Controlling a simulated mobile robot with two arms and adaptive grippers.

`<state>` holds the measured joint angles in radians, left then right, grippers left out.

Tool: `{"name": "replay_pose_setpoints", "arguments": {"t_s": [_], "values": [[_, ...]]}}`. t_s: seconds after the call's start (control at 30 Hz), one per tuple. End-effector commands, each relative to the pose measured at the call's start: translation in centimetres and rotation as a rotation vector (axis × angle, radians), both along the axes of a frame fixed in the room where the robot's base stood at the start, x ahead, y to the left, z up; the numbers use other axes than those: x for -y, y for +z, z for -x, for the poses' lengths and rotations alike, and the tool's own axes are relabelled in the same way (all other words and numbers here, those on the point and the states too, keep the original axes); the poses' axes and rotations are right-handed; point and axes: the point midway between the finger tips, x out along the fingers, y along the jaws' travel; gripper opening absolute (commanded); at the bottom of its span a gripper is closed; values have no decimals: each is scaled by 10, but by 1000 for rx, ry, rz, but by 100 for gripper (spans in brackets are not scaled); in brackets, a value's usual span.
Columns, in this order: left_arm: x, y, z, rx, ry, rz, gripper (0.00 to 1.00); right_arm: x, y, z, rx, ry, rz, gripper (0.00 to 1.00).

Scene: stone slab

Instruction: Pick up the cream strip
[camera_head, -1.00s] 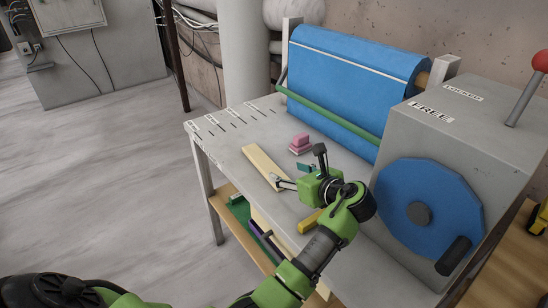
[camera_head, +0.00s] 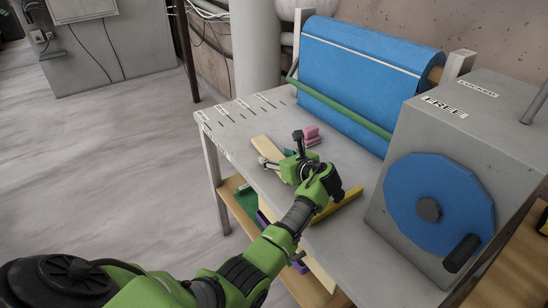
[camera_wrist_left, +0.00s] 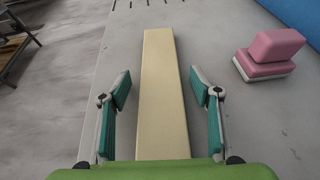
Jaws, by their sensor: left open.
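The cream strip (camera_head: 265,146) lies flat on the grey table (camera_head: 239,136). My left gripper (camera_head: 272,162) hangs over its near end and hides part of it. In the left wrist view the cream strip (camera_wrist_left: 164,85) runs lengthwise between the two teal-padded fingers of the left gripper (camera_wrist_left: 160,92). The fingers are spread open, one on each side of the strip, with a gap on both sides. I cannot tell how high they are above the table. My right gripper is not in view.
A pink block with a pale base (camera_wrist_left: 268,54) sits right of the strip. A yellow bar (camera_head: 337,205) lies nearer the front. A blue roll (camera_head: 355,75) with a green bar (camera_head: 345,108) stands behind, and a grey machine with a blue wheel (camera_head: 440,205) stands right. The table's left end is clear.

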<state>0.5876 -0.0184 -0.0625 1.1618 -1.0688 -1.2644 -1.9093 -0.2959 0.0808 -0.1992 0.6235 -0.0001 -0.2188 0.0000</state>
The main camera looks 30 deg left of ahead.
Motion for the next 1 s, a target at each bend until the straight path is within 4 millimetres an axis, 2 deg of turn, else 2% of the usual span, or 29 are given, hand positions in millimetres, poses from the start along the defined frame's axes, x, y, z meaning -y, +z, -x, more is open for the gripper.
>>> {"name": "replay_pose_setpoints", "arguments": {"t_s": [0.3,0.5,0.83,1.0], "values": [[-5,-3,-3,0,-1,1,58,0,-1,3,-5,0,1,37],[-5,-3,-3,0,-1,1,8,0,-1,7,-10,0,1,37],[-5,0,-3,2,-1,0,8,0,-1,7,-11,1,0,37],[-5,12,-4,4,-1,0,8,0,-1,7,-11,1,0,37]]}}
